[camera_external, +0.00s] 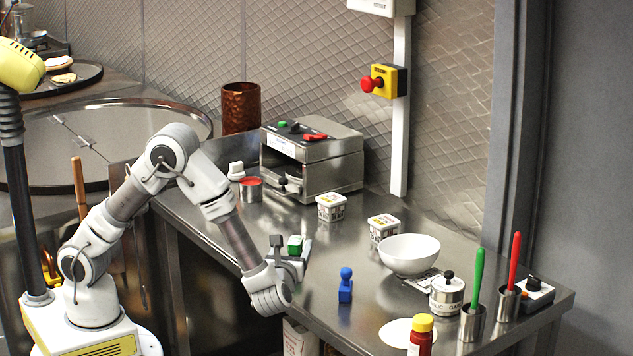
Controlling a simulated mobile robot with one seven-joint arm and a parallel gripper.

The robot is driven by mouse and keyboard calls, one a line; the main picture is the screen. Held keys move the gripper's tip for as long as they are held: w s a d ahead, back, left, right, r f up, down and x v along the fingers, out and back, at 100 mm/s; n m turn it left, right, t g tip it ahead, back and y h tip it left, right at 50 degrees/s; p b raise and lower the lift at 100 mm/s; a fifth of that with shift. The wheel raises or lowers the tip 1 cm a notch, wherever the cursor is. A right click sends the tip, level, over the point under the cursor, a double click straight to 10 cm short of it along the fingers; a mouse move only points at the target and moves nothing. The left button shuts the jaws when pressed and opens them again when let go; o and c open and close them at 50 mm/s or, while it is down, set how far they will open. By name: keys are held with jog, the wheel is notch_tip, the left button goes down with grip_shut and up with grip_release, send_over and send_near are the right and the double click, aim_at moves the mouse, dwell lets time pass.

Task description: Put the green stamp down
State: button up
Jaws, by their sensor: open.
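The green stamp (295,243) shows as a small green block with a paler lower part, near the left front edge of the steel counter. My gripper (291,247) is low at that edge, with its open fingers on either side of the green block as seen from here. The fingers and palm hide the stamp's lower part, so I cannot tell whether it touches the counter or a finger. A blue stamp (345,285) with a round knob stands upright on the counter, to the right of my gripper.
Right of the blue stamp are a white bowl (409,254), a lidded steel pot (446,295) and steel cups with green and red handles. Two white tubs (331,207) (383,227) and a steel appliance (312,159) stand behind. The counter around the blue stamp is clear.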

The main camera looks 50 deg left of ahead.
jog(key=v, duration=0.6)
jog(key=shift+a+r, duration=0.1)
dwell(0.3)
